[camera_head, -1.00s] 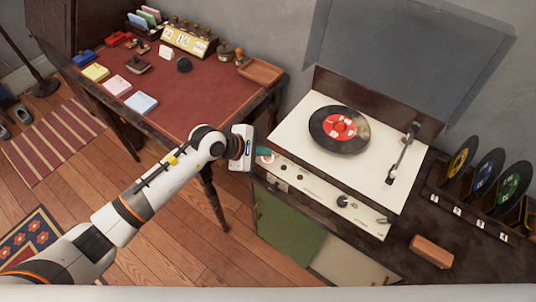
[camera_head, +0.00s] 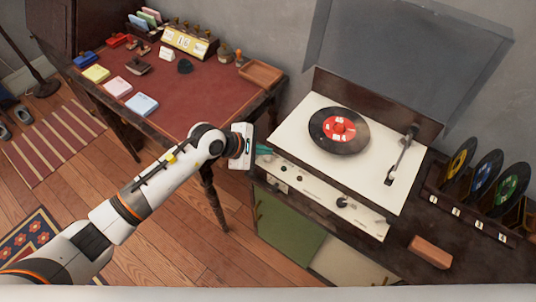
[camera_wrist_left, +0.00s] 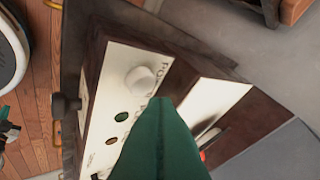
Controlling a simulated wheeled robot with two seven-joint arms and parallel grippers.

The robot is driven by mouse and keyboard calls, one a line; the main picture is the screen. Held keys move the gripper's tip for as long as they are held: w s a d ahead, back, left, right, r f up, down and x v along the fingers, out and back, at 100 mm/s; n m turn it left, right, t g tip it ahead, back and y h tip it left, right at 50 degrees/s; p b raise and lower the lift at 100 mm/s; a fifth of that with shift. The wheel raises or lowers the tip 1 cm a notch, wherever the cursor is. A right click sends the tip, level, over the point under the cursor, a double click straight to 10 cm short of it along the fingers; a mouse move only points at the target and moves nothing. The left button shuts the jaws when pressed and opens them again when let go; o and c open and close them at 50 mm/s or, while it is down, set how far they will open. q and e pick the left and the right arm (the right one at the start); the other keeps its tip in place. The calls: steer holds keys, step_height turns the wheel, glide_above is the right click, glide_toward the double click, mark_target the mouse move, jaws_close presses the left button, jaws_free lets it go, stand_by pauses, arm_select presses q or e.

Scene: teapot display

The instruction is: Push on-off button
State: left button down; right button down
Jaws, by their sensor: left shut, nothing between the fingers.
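The record player (camera_head: 292,137) has a pale front control panel (camera_head: 318,193) with small knobs and sockets. My left gripper (camera_head: 264,149) is at the panel's left end, its green fingers shut and empty. In the left wrist view the shut fingers (camera_wrist_left: 160,103) point at the panel, just beside a round white knob (camera_wrist_left: 139,79) with lettering near it. My right gripper is not in view.
A black record with a red label (camera_head: 340,129) lies on the player, under the raised clear lid (camera_head: 410,55). A desk (camera_head: 205,95) stands to the left. Several records stand in a rack (camera_head: 470,207) at the right, near a brown block (camera_head: 431,251).

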arm_select(q)
steer(key=shift+r, duration=0.1)
step_height(320, 180, up, 6)
steer(key=p, duration=0.4)
stand_by(1.6)
